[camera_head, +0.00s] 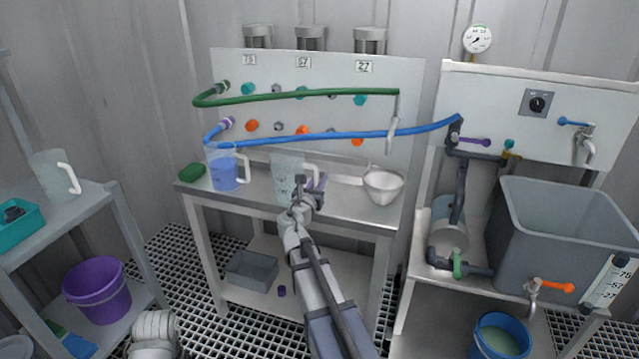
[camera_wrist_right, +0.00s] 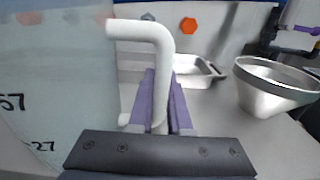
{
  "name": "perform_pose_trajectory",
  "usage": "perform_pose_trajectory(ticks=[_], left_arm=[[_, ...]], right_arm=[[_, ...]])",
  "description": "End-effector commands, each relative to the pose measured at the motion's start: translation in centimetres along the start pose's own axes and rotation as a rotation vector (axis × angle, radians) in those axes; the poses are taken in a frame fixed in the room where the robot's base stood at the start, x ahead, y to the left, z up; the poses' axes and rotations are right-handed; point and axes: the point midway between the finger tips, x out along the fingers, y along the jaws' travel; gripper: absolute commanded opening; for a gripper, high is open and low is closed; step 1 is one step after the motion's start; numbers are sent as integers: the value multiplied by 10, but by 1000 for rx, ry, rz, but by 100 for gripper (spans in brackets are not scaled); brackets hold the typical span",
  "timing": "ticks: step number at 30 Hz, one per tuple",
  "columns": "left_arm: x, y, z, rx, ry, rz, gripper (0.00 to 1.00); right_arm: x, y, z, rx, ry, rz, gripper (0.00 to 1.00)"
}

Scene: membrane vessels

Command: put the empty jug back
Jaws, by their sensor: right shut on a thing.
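A clear, empty-looking jug (camera_head: 286,180) with a white handle is at the middle of the steel bench (camera_head: 345,203). In the right wrist view the jug (camera_wrist_right: 55,100) fills the left side, with printed marks on its wall. My right gripper (camera_head: 312,187) is shut on its white handle; its purple fingers (camera_wrist_right: 162,105) sit on both sides of the handle. The jug is upright; I cannot tell whether its base touches the bench. Another jug (camera_head: 226,173) with blue liquid stands to its left. A third clear jug (camera_head: 52,180) stands on the left shelf. My left gripper is not seen.
A steel bowl (camera_head: 382,187) stands right of the jug, with a shallow tray (camera_wrist_right: 195,72) behind. Green (camera_head: 300,94) and blue (camera_head: 340,135) hoses hang above the bench. A green object (camera_head: 192,172) lies at its left end. A grey tank (camera_head: 560,230) stands at right.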

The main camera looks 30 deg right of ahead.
Motion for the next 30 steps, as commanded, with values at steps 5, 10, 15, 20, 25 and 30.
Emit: perform_pose_trajectory(ticks=[5,10,15,20,25,30], left_arm=[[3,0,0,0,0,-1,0],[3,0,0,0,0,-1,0],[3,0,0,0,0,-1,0],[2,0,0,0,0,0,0],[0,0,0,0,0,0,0],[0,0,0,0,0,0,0]], right_arm=[[0,0,-3,0,0,0,20],[0,0,-3,0,0,0,39],[0,0,-3,0,0,0,46],[0,0,-2,0,0,0,46],[-17,-1,0,0,0,3,46],[-53,-1,0,0,0,4,46]])
